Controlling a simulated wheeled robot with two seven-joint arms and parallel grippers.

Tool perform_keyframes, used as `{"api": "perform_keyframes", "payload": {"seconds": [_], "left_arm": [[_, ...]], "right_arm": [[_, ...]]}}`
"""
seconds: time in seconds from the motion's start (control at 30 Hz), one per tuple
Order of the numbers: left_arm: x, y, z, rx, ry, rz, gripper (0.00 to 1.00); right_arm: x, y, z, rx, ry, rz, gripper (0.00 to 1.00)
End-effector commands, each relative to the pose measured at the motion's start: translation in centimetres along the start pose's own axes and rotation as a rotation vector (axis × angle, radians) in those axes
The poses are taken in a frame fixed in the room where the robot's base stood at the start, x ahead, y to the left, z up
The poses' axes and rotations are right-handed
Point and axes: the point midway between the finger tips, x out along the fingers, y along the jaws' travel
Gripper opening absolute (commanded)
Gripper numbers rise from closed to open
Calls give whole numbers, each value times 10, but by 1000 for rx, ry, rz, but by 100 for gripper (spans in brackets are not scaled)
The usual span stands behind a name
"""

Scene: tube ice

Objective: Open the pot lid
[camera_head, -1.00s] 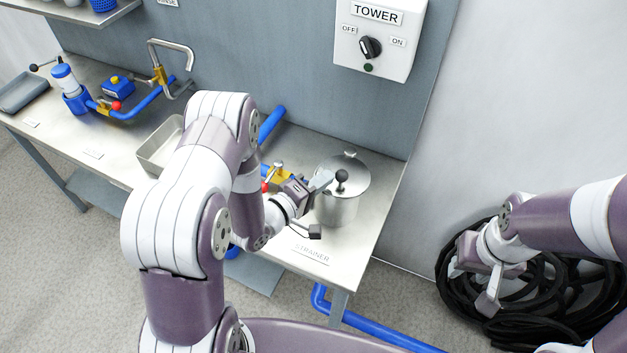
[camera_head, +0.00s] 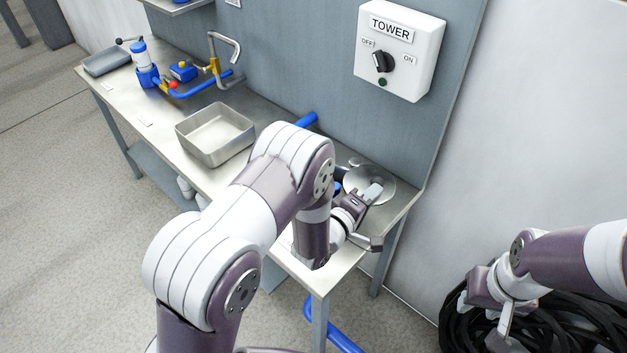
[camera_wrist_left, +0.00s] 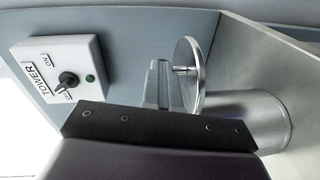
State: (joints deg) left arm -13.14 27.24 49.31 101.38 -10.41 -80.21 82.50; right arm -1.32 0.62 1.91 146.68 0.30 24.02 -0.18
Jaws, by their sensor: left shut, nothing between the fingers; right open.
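The silver pot shows in the left wrist view as a horizontal metal cylinder (camera_wrist_left: 252,118), partly hidden by my wrist. Its round lid (camera_wrist_left: 190,62) is seen nearly edge-on there, with a small metal fitting on its face. The lid disc appears offset from the body; I cannot tell how far it stands off the rim. In the head view the lid (camera_head: 388,186) is partly covered by my left gripper (camera_head: 372,192), and the dark knob is hidden. The left fingers (camera_wrist_left: 161,84) are shut and empty beside the lid. My right gripper (camera_head: 488,325) is open, far right of the table.
A white TOWER switch box (camera_head: 402,52) is on the wall above the pot. A metal basin (camera_head: 216,134), blue piping and a tap (camera_head: 222,55) occupy the table further left. Black coiled hose (camera_head: 545,325) lies on the floor below my right gripper.

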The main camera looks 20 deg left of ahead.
Motion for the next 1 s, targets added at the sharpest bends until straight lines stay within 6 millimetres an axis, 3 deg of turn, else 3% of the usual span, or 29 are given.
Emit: {"api": "perform_keyframes", "payload": {"seconds": [0.2,0.47,0.6,1.0], "left_arm": [[25,2,20,-11,72,-7,0],[56,6,32,-26,174,-21,0],[71,8,33,-40,268,-36,0],[99,16,33,-38,265,-36,0]], "right_arm": [[21,0,2,0,0,0,43],[48,0,6,0,0,0,43],[62,0,7,0,0,0,43],[86,0,10,0,0,0,43]]}}
